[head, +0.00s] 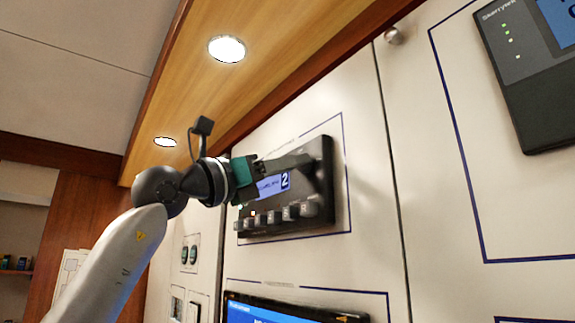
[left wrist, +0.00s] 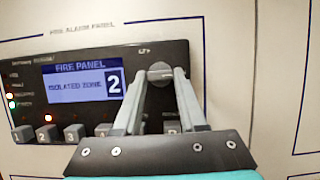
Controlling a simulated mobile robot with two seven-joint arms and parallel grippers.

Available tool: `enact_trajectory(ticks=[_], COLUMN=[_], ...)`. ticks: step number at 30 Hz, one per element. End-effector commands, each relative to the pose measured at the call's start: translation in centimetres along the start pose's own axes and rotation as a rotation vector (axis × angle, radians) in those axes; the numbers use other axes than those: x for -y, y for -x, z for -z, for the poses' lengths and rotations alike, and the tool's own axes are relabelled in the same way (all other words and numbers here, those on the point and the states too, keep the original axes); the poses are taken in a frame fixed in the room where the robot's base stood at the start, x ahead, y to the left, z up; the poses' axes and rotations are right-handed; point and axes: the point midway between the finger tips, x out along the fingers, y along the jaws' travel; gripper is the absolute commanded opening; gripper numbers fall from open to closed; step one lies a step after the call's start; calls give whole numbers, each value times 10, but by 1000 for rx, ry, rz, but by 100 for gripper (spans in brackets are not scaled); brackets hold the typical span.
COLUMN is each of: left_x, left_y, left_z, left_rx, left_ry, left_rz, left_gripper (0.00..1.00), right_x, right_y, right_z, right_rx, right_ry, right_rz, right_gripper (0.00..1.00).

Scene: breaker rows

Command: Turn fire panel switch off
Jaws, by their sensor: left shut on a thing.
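The fire panel (head: 329,205) is a black box on the white wall in the head view. In the left wrist view, the fire panel (left wrist: 199,60) has a blue screen (left wrist: 85,83) reading "FIRE PANEL", "ISOLATED ZONE" and a 2. A round grey switch knob (left wrist: 160,71) sits at its upper right, with a pale mark on its face. My left gripper (head: 308,161) reaches the panel from the left. In the left wrist view its fingers (left wrist: 161,78) are shut on the knob, one on each side. The fingers hide the knob in the head view. My right gripper is not in view.
A row of numbered square buttons (head: 287,213) lines the panel's lower edge, and lights show at its left. Below is another screen (head: 258,314). A black device (head: 525,105) hangs at upper right. A wooden ceiling beam (head: 260,80) runs above. The wall right of the panel is clear.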

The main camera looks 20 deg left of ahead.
Motion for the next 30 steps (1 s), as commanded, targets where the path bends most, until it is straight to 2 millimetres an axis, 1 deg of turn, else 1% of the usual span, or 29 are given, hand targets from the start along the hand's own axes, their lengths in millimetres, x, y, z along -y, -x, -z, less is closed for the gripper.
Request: enact_trajectory(ticks=[5,11,15,21,30], left_x=[1,3,5,6,8], left_y=[1,2,1,1,-1], left_z=[1,1,1,-1,-4], left_rx=[2,4,4,4,3], left_ry=[53,178,295,471,735], left_rz=[-24,-74,-122,-195,-305], left_gripper=[0,0,0,0,0], right_x=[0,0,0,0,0], right_y=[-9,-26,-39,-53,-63], right_z=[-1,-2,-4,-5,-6], right_rx=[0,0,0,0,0], right_ry=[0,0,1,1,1], right_rz=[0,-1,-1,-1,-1], right_gripper=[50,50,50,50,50])
